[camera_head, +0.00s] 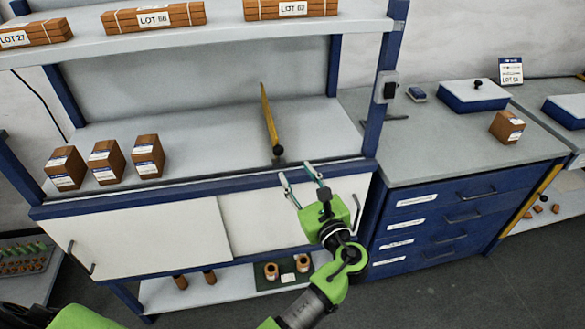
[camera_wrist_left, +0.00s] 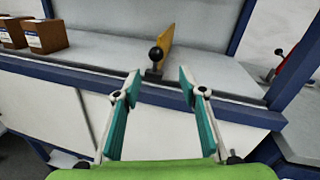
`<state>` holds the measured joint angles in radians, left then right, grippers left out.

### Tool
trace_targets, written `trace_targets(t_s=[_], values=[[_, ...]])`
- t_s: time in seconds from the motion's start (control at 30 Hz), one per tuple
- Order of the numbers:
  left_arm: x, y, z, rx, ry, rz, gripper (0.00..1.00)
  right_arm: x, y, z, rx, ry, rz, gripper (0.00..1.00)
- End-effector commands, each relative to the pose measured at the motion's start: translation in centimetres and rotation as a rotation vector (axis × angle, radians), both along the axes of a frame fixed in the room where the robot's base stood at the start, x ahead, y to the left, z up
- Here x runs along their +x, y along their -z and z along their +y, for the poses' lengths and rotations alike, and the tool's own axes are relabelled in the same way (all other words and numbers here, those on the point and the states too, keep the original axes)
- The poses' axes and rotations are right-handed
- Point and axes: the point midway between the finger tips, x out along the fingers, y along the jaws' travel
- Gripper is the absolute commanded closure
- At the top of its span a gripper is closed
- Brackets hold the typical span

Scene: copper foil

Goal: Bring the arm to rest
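My left gripper (camera_head: 302,175) is green with teal finger pads. It is in front of the shelf unit's front edge in the head view, with its fingers apart and nothing between them. The left wrist view shows the same open fingers (camera_wrist_left: 157,90) pointing toward the shelf edge. My right gripper is not in view.
A yellow upright piece (camera_head: 268,118) with a dark knob stands on the shelf (camera_head: 210,135) beyond the fingers. Several brown labelled blocks (camera_head: 105,160) stand at its left. Right is a grey-topped blue drawer cabinet (camera_head: 430,140) with a blue box (camera_head: 473,96) and a brown block (camera_head: 507,127).

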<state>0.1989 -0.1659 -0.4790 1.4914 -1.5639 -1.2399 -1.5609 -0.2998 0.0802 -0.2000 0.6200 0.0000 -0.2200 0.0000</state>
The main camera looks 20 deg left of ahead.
Motion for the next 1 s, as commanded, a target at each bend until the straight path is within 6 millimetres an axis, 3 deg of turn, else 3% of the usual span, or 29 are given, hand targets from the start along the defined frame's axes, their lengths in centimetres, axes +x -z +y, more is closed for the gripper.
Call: trace_targets(t_s=[0.47,0.57,0.67,0.73,0.87,1.0], values=[[-0.1,0.0,-0.1,0.0,0.0,0.0,0.62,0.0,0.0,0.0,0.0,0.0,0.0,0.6],[-0.1,0.9,-0.1,-0.012,0.007,0.009,0.62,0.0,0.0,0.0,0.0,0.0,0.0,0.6],[0.0,4.2,-0.2,-0.07,0.035,0.042,0.62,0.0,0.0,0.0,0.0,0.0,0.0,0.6],[-0.1,8.2,-0.3,-0.147,0.062,0.079,0.62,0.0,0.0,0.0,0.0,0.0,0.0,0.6],[-1.8,17.9,-0.5,-0.36,0.093,0.161,0.62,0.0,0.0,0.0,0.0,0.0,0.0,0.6],[-5.7,28.0,-0.6,-0.621,0.066,0.237,0.62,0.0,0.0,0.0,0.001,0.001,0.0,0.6]])
